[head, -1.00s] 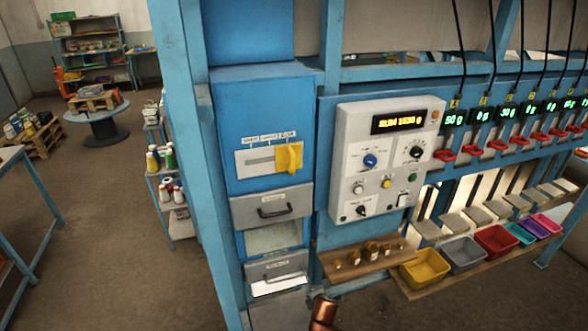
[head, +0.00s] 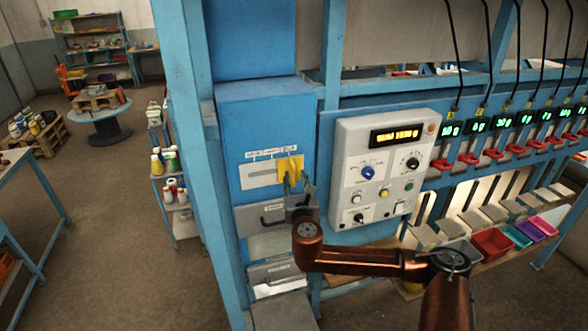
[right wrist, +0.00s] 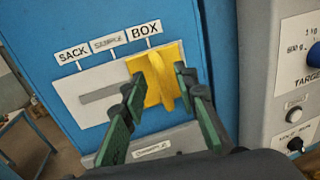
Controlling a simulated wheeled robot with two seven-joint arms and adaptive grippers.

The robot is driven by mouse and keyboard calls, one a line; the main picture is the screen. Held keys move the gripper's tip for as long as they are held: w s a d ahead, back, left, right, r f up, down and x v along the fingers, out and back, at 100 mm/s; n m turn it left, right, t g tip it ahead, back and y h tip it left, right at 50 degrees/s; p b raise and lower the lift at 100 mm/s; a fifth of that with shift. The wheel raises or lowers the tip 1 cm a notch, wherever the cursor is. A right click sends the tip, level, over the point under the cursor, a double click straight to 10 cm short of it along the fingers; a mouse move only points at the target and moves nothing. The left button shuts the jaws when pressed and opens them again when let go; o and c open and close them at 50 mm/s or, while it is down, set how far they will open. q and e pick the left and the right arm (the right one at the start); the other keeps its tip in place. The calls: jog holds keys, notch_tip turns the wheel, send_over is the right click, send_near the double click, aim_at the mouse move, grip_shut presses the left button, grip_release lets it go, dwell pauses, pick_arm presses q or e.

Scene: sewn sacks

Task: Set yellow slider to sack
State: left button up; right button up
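The yellow slider (head: 289,164) sits at the right end of its slot on the blue cabinet. In the right wrist view the slider (right wrist: 163,72) is under the BOX label (right wrist: 144,32). The SACK label (right wrist: 72,53) is at the left end, with SAMPLE between. My right gripper (head: 297,181) is open at the slider. In the right wrist view its two dark green fingers (right wrist: 157,82) stand either side of the slider's upright ridge; I cannot tell whether they touch it. My left gripper is not in view.
A grey control box (head: 382,165) with knobs and a lit display stands close to the right of the slider. A drawer (head: 262,217) with a handle is just below. Colored bins (head: 492,242) are at the right. Open floor lies left.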

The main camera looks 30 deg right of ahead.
aim_at(294, 171)
jog(key=shift+p+x, duration=0.5)
jog(key=shift+x, duration=1.85)
jog(key=shift+c, duration=0.2)
grip_shut()
